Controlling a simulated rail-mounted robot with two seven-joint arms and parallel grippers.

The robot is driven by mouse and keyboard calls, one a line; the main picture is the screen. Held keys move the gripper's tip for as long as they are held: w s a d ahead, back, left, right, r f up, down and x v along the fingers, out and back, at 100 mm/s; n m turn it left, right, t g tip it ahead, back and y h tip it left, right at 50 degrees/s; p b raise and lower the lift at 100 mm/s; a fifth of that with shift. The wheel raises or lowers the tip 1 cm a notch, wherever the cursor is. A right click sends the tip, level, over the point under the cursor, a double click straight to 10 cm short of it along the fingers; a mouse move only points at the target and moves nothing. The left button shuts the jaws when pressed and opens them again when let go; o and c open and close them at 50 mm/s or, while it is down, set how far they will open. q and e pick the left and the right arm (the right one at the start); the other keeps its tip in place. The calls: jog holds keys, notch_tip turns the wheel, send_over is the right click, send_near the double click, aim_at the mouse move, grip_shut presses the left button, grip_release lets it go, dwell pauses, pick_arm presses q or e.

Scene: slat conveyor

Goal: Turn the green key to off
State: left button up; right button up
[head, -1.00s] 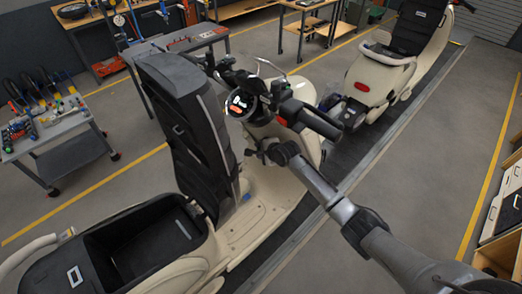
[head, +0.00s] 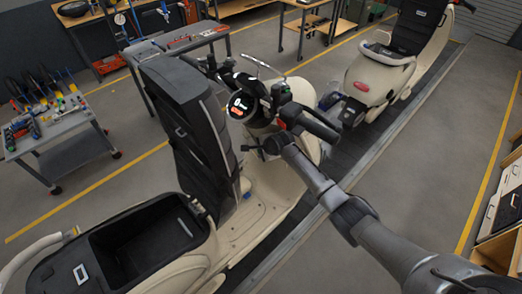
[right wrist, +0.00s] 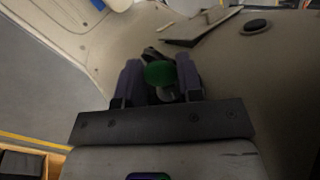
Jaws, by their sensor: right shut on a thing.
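The green key (right wrist: 160,73) shows in the right wrist view, between the two fingers of my right gripper (right wrist: 162,82). The fingers are shut on the key in front of the scooter's beige panel. The lock behind the key is mostly hidden by the key and the fingers. In the head view my right gripper (head: 272,146) is at the cream scooter's (head: 262,195) front column, below the handlebar; the key is hidden there. I cannot tell which position the key is turned to. My left gripper is not in view.
The handlebar (head: 310,120) and a round display (head: 243,105) are close above my right gripper. The scooter's raised black seat (head: 185,120) stands to the left. A second cream scooter (head: 380,80) stands farther along the conveyor. A tool cart (head: 50,130) is at the left.

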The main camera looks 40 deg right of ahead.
jog(key=g, duration=0.2)
jog(key=shift+w+g, duration=0.1)
jog(key=shift+g, duration=0.7)
jog(key=o, duration=0.4)
jog(key=shift+a+f+g, duration=0.1)
jog(key=shift+f+g, duration=0.05)
jog(key=shift+g, duration=0.15)
jog(key=shift+o, duration=0.8)
jog(key=o, duration=0.4)
jog(key=shift+r, duration=0.25)
